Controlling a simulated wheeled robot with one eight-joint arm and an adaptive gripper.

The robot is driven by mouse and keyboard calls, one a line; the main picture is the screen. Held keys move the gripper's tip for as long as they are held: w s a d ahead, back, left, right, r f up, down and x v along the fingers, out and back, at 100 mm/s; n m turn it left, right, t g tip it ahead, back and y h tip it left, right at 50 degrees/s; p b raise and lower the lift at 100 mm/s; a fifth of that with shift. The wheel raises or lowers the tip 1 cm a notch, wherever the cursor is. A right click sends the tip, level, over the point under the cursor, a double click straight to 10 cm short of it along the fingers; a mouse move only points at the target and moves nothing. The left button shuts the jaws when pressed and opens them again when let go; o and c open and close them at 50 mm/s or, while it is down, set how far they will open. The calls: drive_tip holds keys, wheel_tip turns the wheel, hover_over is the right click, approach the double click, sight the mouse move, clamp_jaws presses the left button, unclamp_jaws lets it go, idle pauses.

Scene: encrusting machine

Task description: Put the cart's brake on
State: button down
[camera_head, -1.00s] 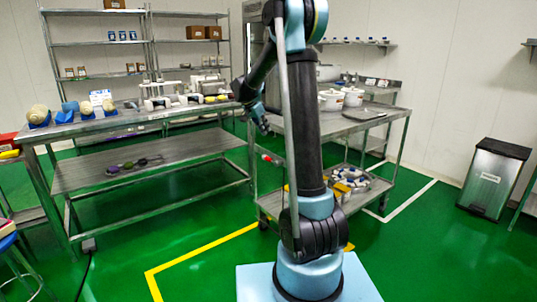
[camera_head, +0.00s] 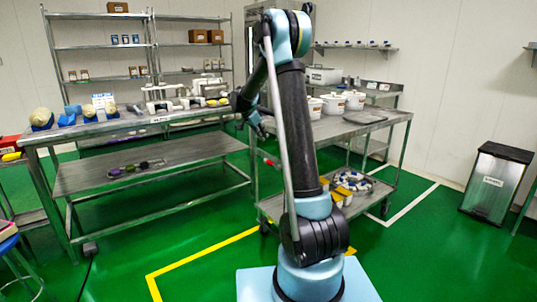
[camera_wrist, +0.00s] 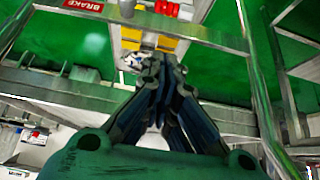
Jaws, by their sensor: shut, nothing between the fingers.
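The cart is a two-shelf steel trolley (camera_head: 384,128) behind my arm in the head view. A small red part (camera_head: 271,162) shows on its left side, below the top; I cannot tell from here whether it is the brake lever or the label. In the wrist view a red label reading BRAKE (camera_wrist: 84,5) sits on a metal rail at the upper left. My gripper (camera_head: 264,132) is by the cart's left side, above the red part and apart from it. In the wrist view my gripper (camera_wrist: 155,82) has its fingers together and empty. The brake's setting cannot be made out.
White pots (camera_head: 355,100) and a flat tray (camera_head: 365,117) stand on the cart's top. Its lower shelf holds bottles and yellow items (camera_head: 345,190). A long steel table (camera_head: 150,121) stands to the left. A pedal bin (camera_head: 495,182) stands right. Green floor is open between.

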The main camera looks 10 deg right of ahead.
hover_over(269, 161)
drive_tip(key=d, duration=0.1)
drive_tip(key=f, duration=0.8)
drive_tip(key=shift+w+d+f, duration=0.15)
drive_tip(key=shift+d+f, duration=0.05)
drive_tip(key=shift+f, duration=0.05)
drive_tip(key=shift+a+f, duration=0.15)
drive_tip(key=shift+f, duration=0.4)
drive_tip(key=shift+a+f, duration=0.15)
drive_tip(key=shift+f, duration=0.4)
drive_tip(key=shift+s+a+f, duration=0.15)
drive_tip(key=shift+s+f, duration=0.1)
drive_tip(key=shift+f, duration=0.5)
drive_tip(key=shift+w+a+f, duration=0.15)
drive_tip(key=shift+w+f, duration=0.15)
drive_tip(key=shift+f, duration=0.2)
